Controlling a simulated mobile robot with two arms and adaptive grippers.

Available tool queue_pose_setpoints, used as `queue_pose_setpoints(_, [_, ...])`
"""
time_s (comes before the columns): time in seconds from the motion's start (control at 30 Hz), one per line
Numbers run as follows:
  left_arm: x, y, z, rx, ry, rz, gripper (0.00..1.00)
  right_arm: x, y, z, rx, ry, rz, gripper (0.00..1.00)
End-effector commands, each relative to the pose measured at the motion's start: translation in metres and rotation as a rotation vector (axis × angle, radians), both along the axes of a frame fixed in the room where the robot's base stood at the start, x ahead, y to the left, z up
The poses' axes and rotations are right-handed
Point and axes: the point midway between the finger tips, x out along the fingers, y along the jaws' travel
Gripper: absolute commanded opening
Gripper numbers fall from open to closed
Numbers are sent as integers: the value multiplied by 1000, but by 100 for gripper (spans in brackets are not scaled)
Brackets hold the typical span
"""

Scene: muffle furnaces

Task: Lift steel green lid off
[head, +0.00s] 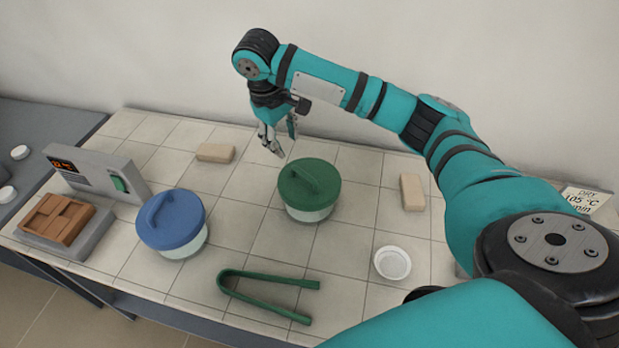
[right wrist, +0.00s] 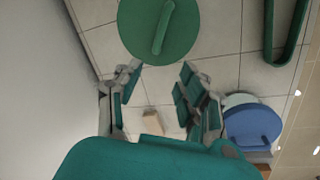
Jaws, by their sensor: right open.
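The green lid (head: 309,182) with a bar handle sits on a pale round container (head: 308,213) in the middle of the tiled table. In the right wrist view the lid (right wrist: 158,28) is ahead of the fingertips, with its handle running roughly away from me. My right gripper (head: 279,143) is open and empty, pointing down above the table behind and left of the lid, apart from it. My left gripper is not in view.
A blue-lidded container (head: 171,222) stands left of the green one. Green tongs (head: 268,294) lie in front. Beige blocks (head: 215,153) (head: 412,192), a white dish (head: 392,263) and a scale with brown bricks (head: 57,219) are around. A sign (head: 585,200) stands at right.

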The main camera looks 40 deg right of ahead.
Motion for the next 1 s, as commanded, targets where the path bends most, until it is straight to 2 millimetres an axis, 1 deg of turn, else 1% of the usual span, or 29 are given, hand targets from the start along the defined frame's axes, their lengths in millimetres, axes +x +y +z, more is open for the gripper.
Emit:
queue_pose_setpoints(0.03, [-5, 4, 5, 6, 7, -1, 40, 0, -4, -9, -3, 3, -3, 40])
queue_pose_setpoints(0.13, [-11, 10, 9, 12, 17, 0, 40, 1, -8, -30, -2, 3, -3, 40])
queue_pose_setpoints(0.2, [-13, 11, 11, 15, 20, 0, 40, 1, -11, -44, -1, 2, -3, 40])
queue_pose_setpoints(0.3, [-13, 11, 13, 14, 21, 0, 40, 2, -13, -58, -1, 1, -2, 40])
queue_pose_setpoints(0.4, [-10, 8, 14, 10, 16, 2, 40, 3, -15, -67, -1, -1, -2, 40])
queue_pose_setpoints(0.47, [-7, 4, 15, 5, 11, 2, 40, 3, -15, -70, -1, -2, -2, 40])
queue_pose_setpoints(0.57, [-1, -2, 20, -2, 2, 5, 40, 3, -18, -76, -1, 0, -3, 40])
queue_pose_setpoints(0.63, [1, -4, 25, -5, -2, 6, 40, 3, -23, -84, -2, 2, -4, 40])
queue_pose_setpoints(0.73, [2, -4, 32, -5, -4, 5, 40, 4, -28, -99, -2, 2, -3, 40])
queue_pose_setpoints(0.8, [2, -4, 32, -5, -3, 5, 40, 4, -29, -110, -2, 0, -1, 40])
queue_pose_setpoints(0.9, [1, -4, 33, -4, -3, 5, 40, 5, -30, -118, -2, -2, -1, 40])
queue_pose_setpoints(1.0, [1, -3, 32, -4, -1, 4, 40, 5, -30, -121, -1, -2, 0, 40])
